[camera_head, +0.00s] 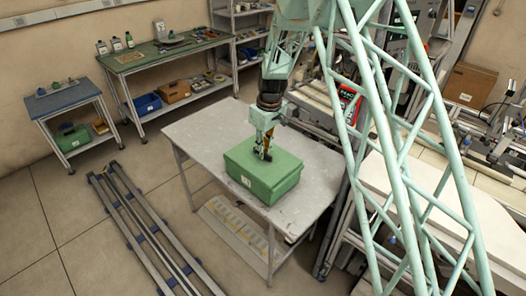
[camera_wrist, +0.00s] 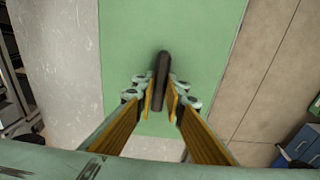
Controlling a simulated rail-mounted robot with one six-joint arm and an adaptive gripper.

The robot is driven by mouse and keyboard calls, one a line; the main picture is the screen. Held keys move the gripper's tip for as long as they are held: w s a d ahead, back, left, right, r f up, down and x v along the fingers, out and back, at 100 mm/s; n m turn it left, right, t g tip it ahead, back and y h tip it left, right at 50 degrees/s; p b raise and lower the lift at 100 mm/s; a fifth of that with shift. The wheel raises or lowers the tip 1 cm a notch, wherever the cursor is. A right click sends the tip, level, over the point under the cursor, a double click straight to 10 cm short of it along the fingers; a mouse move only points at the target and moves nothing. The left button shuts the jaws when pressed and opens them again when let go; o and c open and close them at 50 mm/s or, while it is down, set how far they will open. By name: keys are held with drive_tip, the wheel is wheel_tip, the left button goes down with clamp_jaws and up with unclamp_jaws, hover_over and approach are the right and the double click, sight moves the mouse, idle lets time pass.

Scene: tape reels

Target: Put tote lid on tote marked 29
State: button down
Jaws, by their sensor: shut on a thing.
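A green tote (camera_head: 262,189) stands on the grey table, with a small white label on its near side whose marking is too small to read. The flat green tote lid (camera_head: 287,167) lies over its top; I cannot tell whether it is fully seated. My gripper (camera_head: 264,152) points down over the middle of the lid. In the wrist view, my gripper (camera_wrist: 162,100) is shut on the dark upright handle of the lid. The green lid surface (camera_wrist: 205,45) fills the middle of that view. The tote's inside is hidden.
The grey table (camera_head: 200,130) has bare room left of and behind the tote. A low rail track (camera_head: 140,225) runs along the floor at left. Benches with a blue bin (camera_head: 148,103) and a brown box (camera_head: 174,91) stand behind. Shelving and equipment crowd the right.

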sight(266, 153)
idle(0.3)
drive_tip(key=c, duration=2.6)
unclamp_jaws()
drive_tip(key=shift+o, duration=0.2)
wheel_tip(266, 153, up, 12)
drive_tip(key=d, duration=0.1)
drive_tip(key=shift+s, duration=0.45)
drive_tip(key=shift+f, duration=0.1)
drive_tip(key=shift+d, duration=0.1)
